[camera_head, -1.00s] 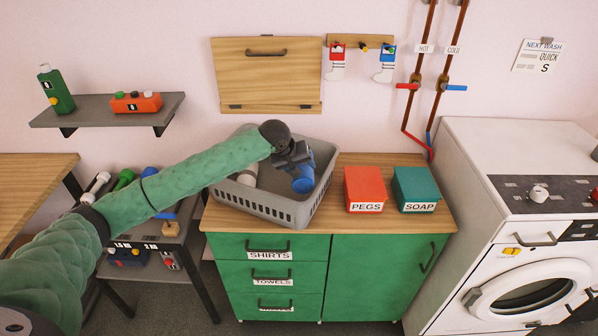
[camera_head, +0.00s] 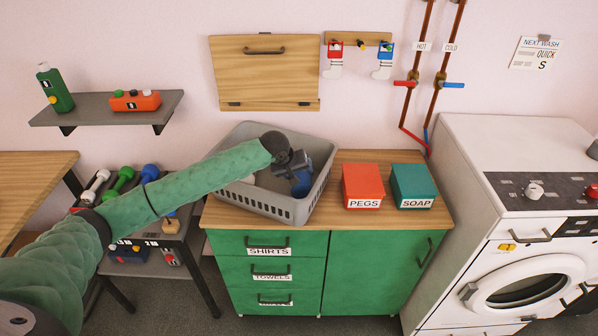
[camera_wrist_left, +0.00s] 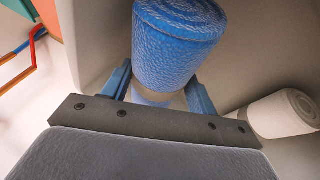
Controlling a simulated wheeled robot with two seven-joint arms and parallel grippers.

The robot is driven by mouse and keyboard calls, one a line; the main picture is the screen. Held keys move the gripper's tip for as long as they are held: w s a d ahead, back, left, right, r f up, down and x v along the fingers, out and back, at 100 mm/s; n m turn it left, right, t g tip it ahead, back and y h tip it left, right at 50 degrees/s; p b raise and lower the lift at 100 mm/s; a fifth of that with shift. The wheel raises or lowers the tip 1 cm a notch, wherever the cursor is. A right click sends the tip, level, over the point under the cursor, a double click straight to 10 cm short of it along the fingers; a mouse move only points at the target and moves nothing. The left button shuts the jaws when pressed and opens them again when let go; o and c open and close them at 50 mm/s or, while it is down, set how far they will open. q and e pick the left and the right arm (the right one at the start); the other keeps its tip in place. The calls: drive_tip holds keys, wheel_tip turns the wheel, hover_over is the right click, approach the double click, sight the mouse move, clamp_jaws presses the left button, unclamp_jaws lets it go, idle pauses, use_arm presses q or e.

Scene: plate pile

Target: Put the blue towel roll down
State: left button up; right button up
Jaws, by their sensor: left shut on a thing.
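The blue towel roll (camera_wrist_left: 180,45) stands out beyond the fingers of my left gripper (camera_wrist_left: 160,88) in the left wrist view. The gripper is shut on it. In the head view my left gripper (camera_head: 296,176) reaches down inside the grey basket (camera_head: 285,208), near its right side. There the blue roll (camera_head: 302,188) is mostly hidden by the gripper and basket wall. I cannot tell whether the roll touches the basket floor. A white roll (camera_wrist_left: 283,113) lies in the basket beside the gripper; in the head view only a bit of it shows. My right gripper is not in view.
The basket stands on a wooden counter (camera_head: 332,215) above green drawers. A red PEGS box (camera_head: 362,187) and a teal SOAP box (camera_head: 412,186) stand to its right. A washing machine (camera_head: 470,160) is farther right. Dumbbells (camera_head: 122,180) sit on a rack at left.

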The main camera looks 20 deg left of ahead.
use_arm(q)
drive_tip(key=o, duration=1.1)
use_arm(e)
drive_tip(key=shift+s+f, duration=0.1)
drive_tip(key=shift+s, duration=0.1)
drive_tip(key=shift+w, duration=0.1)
use_arm(q)
drive_tip(key=shift+r, duration=0.2)
drive_tip(key=b+v, duration=0.2)
drive_tip(key=v, duration=0.1)
drive_tip(key=shift+r, duration=0.25)
drive_tip(key=shift+b+v, duration=1.1)
drive_tip(key=shift+v, duration=3.5)
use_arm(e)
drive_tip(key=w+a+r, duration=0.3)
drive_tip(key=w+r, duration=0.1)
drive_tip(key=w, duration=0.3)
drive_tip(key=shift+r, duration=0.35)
